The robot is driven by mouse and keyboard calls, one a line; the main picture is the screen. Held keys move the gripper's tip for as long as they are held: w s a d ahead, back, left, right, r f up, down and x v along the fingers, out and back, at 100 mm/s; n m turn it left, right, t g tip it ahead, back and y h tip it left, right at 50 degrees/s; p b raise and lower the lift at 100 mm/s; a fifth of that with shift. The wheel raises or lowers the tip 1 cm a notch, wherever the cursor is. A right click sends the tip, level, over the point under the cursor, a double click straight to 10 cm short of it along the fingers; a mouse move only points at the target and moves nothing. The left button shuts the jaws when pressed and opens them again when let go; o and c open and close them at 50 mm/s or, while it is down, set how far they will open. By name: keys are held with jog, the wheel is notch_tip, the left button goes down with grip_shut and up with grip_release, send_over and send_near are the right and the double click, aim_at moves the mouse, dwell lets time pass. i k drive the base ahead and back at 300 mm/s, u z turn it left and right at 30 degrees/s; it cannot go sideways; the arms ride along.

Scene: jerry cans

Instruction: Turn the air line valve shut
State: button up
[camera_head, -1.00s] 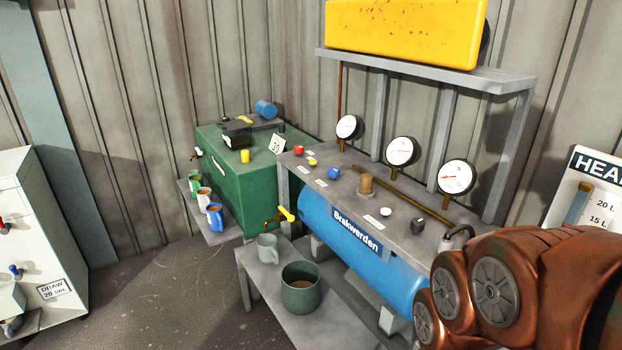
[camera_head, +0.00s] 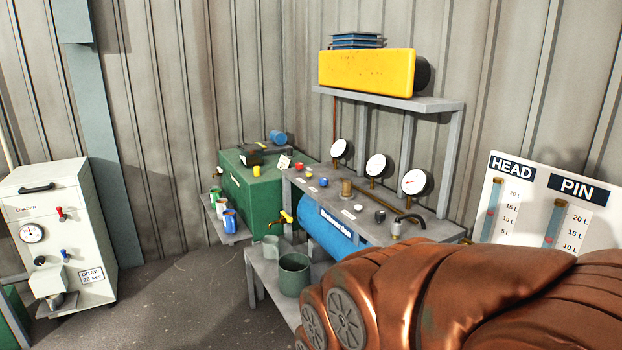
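No fitting in view is labelled as the air line valve, so I cannot tell which one it is. A blue tank (camera_head: 318,232) lies under a grey bench top (camera_head: 330,203). A yellow-handled tap (camera_head: 287,217) sticks out from the tank's left end. On the bench top are a red knob (camera_head: 300,167), a blue knob (camera_head: 324,182), a dark knob (camera_head: 380,215) and a black bent pipe (camera_head: 410,219). My brown arm fills the lower right and hides the tank's right end. My gripper is out of view.
Three round gauges stand behind the bench, one at the right (camera_head: 416,182). A low grey table (camera_head: 262,272) holds a green pot (camera_head: 294,276) and a mug (camera_head: 271,248). A green tank (camera_head: 255,190) stands behind. A white cabinet (camera_head: 60,225) is left; open floor lies between.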

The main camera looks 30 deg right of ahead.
aim_at(324, 181)
jog(key=u, duration=0.25)
jog(key=i, duration=1.35)
jog(key=u, duration=0.5)
jog(key=i, duration=0.65)
jog(key=z, duration=1.05)
jog(key=i, duration=0.75)
jog(key=z, duration=0.75)
jog(key=i, duration=0.95)
jog(key=z, duration=0.1)
